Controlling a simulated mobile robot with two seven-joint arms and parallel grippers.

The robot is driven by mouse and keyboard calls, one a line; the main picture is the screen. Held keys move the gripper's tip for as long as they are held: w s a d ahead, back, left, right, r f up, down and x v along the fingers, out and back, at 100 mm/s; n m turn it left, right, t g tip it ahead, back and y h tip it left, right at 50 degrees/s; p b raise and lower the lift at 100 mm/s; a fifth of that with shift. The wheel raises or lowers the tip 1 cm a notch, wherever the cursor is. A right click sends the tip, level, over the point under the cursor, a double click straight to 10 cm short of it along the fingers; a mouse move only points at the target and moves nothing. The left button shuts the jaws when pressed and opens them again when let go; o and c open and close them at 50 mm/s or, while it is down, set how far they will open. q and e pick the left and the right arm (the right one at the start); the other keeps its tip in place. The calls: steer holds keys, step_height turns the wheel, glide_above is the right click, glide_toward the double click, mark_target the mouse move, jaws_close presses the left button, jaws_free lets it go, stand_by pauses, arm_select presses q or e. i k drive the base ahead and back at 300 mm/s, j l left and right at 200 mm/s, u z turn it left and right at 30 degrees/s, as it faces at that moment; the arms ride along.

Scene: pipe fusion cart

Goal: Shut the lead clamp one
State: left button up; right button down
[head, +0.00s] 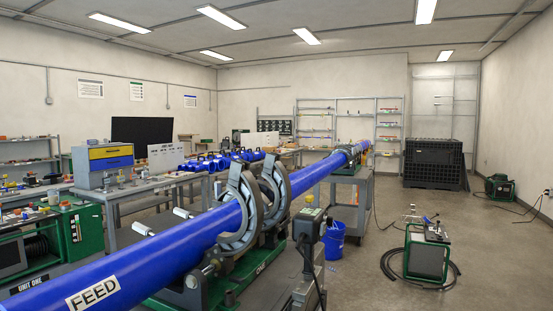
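A long blue pipe (130,255) marked FEED runs from the lower left toward the back right. Two large grey clamp rings stand around it on a green-based cart: a nearer ring (252,218) and a farther ring (283,193). The pipe hides part of each ring. No label shows which is lead clamp one, and I cannot tell from here whether their jaws meet. Neither of my grippers is in view.
A blue bucket (334,240) and a green-framed machine (427,252) with a coiled black hose stand on the floor. A workbench (150,188) is on the left. The right foreground floor is clear.

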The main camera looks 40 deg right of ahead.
mark_target(279, 180)
steer(key=l+u, duration=0.1)
steer(key=l, duration=0.65)
steer(key=l+u, duration=0.15)
steer(key=l, duration=0.6)
steer(key=k+l+u, duration=0.1)
steer(key=l, duration=0.6)
